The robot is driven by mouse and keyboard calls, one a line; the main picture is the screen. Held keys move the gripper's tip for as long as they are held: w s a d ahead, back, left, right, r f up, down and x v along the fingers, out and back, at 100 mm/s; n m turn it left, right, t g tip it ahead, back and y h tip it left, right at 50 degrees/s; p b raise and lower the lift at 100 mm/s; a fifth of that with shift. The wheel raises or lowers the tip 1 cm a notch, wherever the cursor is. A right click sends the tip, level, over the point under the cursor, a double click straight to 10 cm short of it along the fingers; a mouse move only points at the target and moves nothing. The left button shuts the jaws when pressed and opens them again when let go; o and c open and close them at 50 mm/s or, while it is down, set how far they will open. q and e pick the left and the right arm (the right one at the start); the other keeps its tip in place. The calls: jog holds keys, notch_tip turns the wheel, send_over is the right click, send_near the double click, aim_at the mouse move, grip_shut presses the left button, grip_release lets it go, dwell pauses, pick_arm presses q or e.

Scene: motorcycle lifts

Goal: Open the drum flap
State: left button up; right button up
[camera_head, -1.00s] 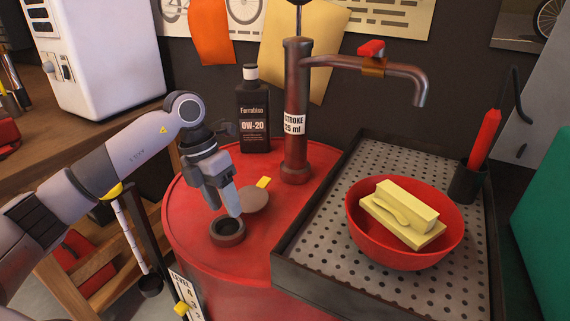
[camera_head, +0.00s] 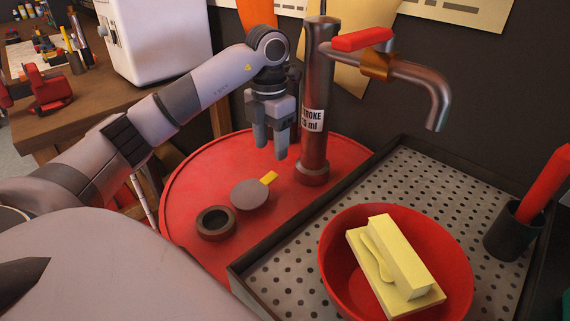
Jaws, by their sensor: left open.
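The drum flap (camera_head: 249,194) is a round brown disc with a yellow tab (camera_head: 270,178). It lies tilted back beside a dark round opening with a raised rim (camera_head: 215,223) on the red drum top (camera_head: 190,190). The opening is uncovered and looks dark inside. My left gripper (camera_head: 270,153) hangs above the far part of the drum top, fingers pointing down and apart, behind the flap and left of the pump column. It is open, with nothing seen between the fingers. My right gripper is not in view.
A brown pump (camera_head: 314,110) with a spout and red lever stands on the drum. A perforated metal tray (camera_head: 300,262) at right holds a red bowl (camera_head: 338,262) with a yellow block. A dark cup (camera_head: 510,235) with a red stick stands further right. A wooden bench (camera_head: 100,105) is at left.

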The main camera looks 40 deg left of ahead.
aim_at(272, 175)
pick_arm(q)
jog(key=shift+f, duration=3.6)
grip_shut()
